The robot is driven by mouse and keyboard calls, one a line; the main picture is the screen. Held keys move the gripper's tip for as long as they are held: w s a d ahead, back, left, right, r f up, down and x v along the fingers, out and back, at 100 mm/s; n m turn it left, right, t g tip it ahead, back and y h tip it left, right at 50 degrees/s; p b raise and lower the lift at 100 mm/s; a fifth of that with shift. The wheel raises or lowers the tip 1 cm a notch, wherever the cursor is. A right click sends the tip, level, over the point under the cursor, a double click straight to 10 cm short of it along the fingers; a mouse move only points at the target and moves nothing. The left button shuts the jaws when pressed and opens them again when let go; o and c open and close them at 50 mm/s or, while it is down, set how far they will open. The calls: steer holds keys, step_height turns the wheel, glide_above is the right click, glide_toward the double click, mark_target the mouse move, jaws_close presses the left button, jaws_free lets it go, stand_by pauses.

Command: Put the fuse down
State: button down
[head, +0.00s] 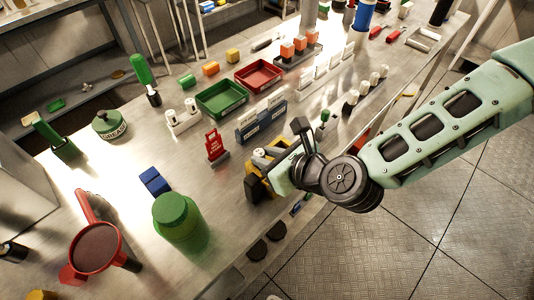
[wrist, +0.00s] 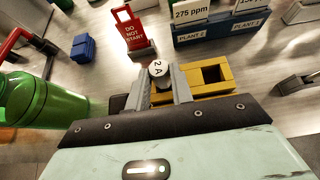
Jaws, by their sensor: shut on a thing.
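My gripper (wrist: 160,80) is shut on the fuse (wrist: 158,68), whose round white end marked "2 A" shows between the two grey fingers in the wrist view. The fuse is over or at the left part of a yellow holder (wrist: 226,86), which has a square opening to the right of the fingers. The fuse's lower end is hidden, so I cannot tell whether it touches the holder. In the head view my gripper (head: 266,160) is at the bench's front edge, above the yellow holder (head: 256,188), which it partly covers.
A red "DO NOT START" sign (head: 215,146) and a blue card rack (head: 262,124) stand just behind. A green jar (head: 179,220) and a blue block (head: 154,181) are to the left. Green (head: 222,99) and red (head: 259,76) trays lie farther back. Bare bench lies between the jar and the sign.

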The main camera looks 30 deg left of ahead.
steer(key=c, duration=1.5)
jaws_free()
steer(key=shift+f, duration=0.1)
steer(key=b+v, duration=0.1)
steer(key=v, duration=1.1)
